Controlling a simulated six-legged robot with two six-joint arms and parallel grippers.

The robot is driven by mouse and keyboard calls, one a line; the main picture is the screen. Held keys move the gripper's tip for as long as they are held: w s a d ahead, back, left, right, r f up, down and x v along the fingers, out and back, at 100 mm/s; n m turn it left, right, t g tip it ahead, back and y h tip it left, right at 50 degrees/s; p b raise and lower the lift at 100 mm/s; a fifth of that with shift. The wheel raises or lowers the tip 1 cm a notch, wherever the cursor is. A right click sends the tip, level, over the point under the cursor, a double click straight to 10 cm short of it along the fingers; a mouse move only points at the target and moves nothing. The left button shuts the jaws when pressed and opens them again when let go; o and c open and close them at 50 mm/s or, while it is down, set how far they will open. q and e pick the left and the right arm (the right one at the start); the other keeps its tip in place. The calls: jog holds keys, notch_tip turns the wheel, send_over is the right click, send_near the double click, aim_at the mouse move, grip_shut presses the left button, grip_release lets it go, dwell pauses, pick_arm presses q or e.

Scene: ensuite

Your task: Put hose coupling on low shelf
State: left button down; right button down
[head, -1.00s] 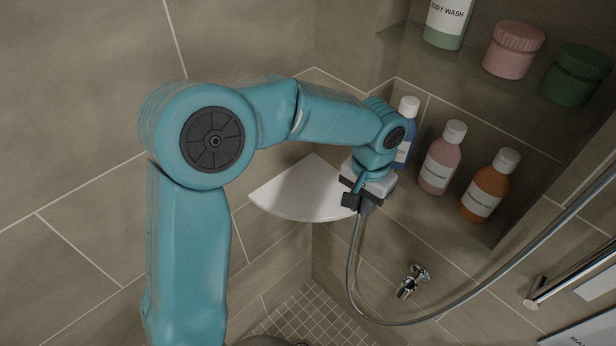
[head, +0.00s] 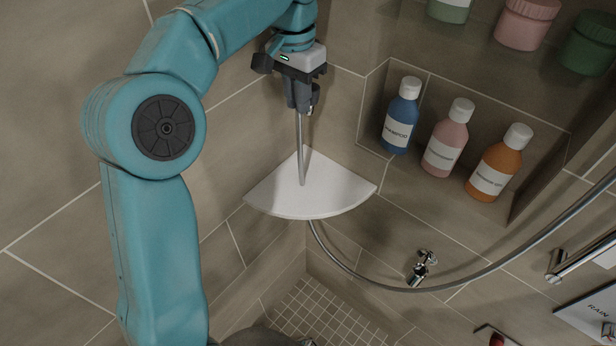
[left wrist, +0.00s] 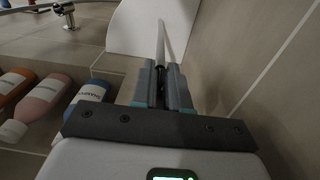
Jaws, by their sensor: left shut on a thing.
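My left gripper (head: 300,96) points down above the white corner shelf (head: 340,192) and is shut on the hose coupling. The fingers hide most of the coupling; a dark part of it (left wrist: 159,72) shows between them in the left wrist view. The grey hose (head: 300,150) hangs from the coupling to the shelf's top, and shows again below the shelf's front edge. The coupling is well above the shelf, not touching it. The shelf also shows in the left wrist view (left wrist: 140,30). My right gripper is not in view.
A wall niche right of the shelf holds blue (head: 400,118), pink (head: 447,140) and orange (head: 497,165) bottles. Jars stand on a ledge above. The hose curves right past a chrome valve (head: 422,268) and a rail (head: 585,258). The shelf top is otherwise bare.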

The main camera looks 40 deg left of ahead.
pick_arm(q)
jog(key=shift+a+t, duration=0.15)
jog(key=shift+t, duration=0.15)
jog(key=shift+w+f+h+b, duration=0.2)
jog(key=shift+w+h+b, duration=0.05)
jog(key=shift+h+b, duration=0.1)
jog(key=b, duration=0.2)
send_over(304, 181)
notch_tip(304, 181, down, 14)
jog(key=f, duration=0.1)
jog(key=shift+s+a+f, duration=0.2)
jog(key=shift+f, duration=0.2)
notch_tip(304, 181, down, 4)
jog(key=shift+r, duration=0.2)
jog(key=shift+w+f, duration=0.1)
jog(key=shift+w, duration=0.05)
jog(key=shift+s, duration=0.2)
jog(key=shift+f, duration=0.2)
jog(key=c, duration=1.1)
grip_release()
jog(key=shift+w, duration=0.1)
jog(key=shift+r, duration=0.1)
